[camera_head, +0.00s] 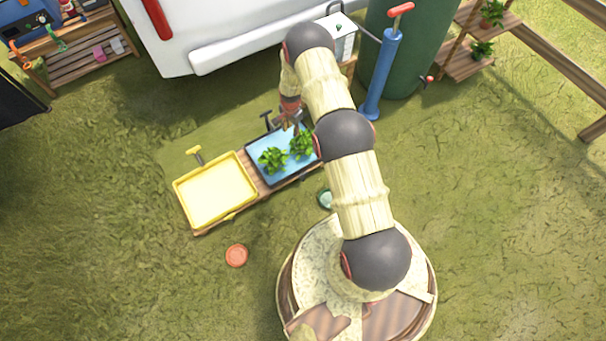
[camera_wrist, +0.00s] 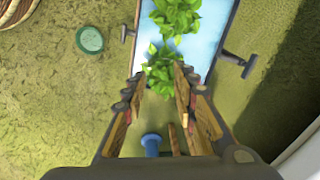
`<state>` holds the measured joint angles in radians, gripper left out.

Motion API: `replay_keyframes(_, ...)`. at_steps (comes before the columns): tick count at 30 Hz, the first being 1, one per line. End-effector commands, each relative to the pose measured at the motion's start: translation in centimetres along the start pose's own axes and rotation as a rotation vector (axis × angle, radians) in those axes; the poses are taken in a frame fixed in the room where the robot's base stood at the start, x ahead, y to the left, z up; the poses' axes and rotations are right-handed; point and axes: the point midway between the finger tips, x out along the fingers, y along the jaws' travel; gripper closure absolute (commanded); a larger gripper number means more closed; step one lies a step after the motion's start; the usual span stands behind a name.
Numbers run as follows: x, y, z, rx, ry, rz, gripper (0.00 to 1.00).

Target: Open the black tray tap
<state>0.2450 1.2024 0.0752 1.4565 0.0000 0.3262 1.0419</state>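The black tray (camera_head: 250,172) holds light blue water and two leafy green plants (camera_head: 272,159). Its black tap (camera_head: 267,120) stands at the tray's far edge, left of my gripper. In the wrist view the tap (camera_wrist: 237,62) sticks out from the tray's right side, up and right of the fingers. My gripper (camera_head: 291,119) is over the far right part of the tray, partly hidden by my arm. In the wrist view my gripper (camera_wrist: 158,90) is open, its fingers apart around empty space, with a plant beyond the tips. It is apart from the tap.
A yellow tray (camera_head: 215,192) with a yellow tap (camera_head: 195,153) sits left on the same wooden board. A blue pump (camera_head: 383,75) and a white vehicle (camera_head: 200,35) stand behind. A red disc (camera_head: 236,256) and a green disc (camera_head: 325,199) lie in front. Grass at left is clear.

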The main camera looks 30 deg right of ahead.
Motion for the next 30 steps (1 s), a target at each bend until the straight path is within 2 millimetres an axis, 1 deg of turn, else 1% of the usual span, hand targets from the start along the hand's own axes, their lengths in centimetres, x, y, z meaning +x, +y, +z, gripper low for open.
replay_keyframes(1, 3.8, 1.6, 0.3, 0.035, -0.01, 0.018, 0.72)
replay_keyframes(2, 5.5, 2.3, 0.4, 0.057, -0.012, 0.023, 0.72)
replay_keyframes(3, 7.8, 3.4, 0.7, 0.084, -0.016, 0.032, 0.72)
replay_keyframes(5, 10.9, 4.8, 1.1, 0.122, -0.02, 0.042, 0.72)
replay_keyframes(6, 12.8, 5.8, 1.4, 0.144, -0.023, 0.049, 0.72)
replay_keyframes(9, 16.5, 7.9, 2.0, 0.193, -0.027, 0.061, 0.72)
replay_keyframes(12, 19.0, 9.4, 2.5, 0.226, -0.031, 0.07, 0.72)
replay_keyframes(15, 20.3, 10.2, 2.8, 0.245, -0.031, 0.072, 0.72)
replay_keyframes(20, 22.1, 10.6, 3.0, 0.251, -0.032, 0.075, 0.72)
replay_keyframes(27, 25.9, 10.9, 3.2, 0.25, -0.032, 0.076, 0.72)
replay_keyframes(30, 27.1, 11.0, 3.3, 0.25, -0.032, 0.075, 0.72)
